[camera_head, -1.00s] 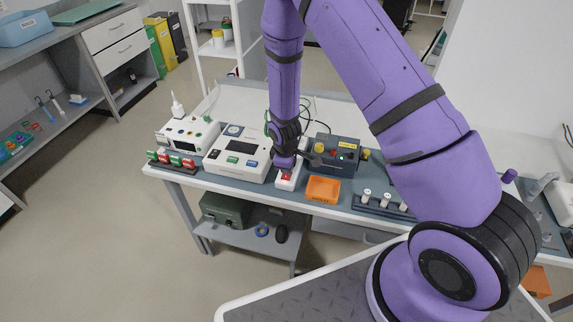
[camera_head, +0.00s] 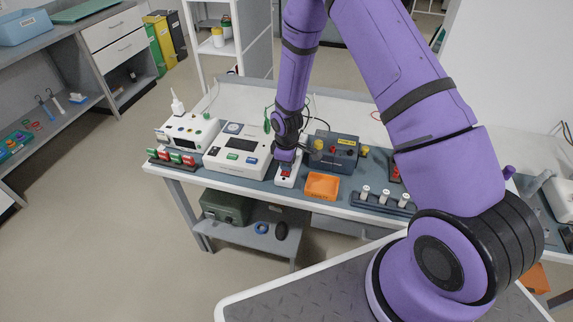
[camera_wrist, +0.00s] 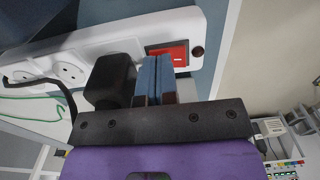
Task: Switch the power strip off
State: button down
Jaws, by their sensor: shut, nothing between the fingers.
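The white power strip (camera_head: 281,183) lies on the bench between the white device and the dark blue box. In the wrist view the strip (camera_wrist: 216,25) runs across the top, with round sockets and a red rocker switch (camera_wrist: 180,52) near its end. The switch also shows in the head view (camera_head: 286,174). My gripper (camera_head: 286,165) is shut and empty, pointing down just above the switch. In the wrist view its blue fingertips (camera_wrist: 156,62) are together beside the switch and cover part of it. I cannot tell whether they touch it.
A black plug (camera_wrist: 112,78) sits in the strip close beside my fingers. A dark blue box (camera_head: 335,153) stands to the right, an orange tray (camera_head: 322,186) in front of it. A white device (camera_head: 238,150) is on the left. A rack with white-topped items (camera_head: 384,201) is farther right.

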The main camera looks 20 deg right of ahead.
jog(key=shift+s+f, duration=0.2)
jog(key=shift+f, duration=0.15)
jog(key=shift+s+a, duration=0.35)
jog(key=shift+s, duration=0.2)
jog(key=shift+r, duration=0.1)
jog(key=s+d+r+m+t, duration=0.1)
jog(key=d+r, duration=0.1)
jog(key=r, duration=1.2)
jog(key=d+r+m, duration=0.2)
jog(key=r, duration=1.2)
jog(key=s+d+r+m+t, duration=0.1)
jog(key=s+d+r+m, duration=0.1)
jog(key=s+r, duration=0.65)
jog(key=s+d+r+m+t, duration=0.2)
jog(key=s+r+m, duration=0.1)
jog(key=s+r, duration=0.5)
jog(key=s+r+m+t, duration=0.1)
jog(key=s+r, duration=0.3)
jog(key=s, duration=0.7)
jog(key=shift+s+d+r+m, duration=0.15)
jog(key=shift+d+r+m, duration=0.2)
jog(key=shift+m, duration=0.55)
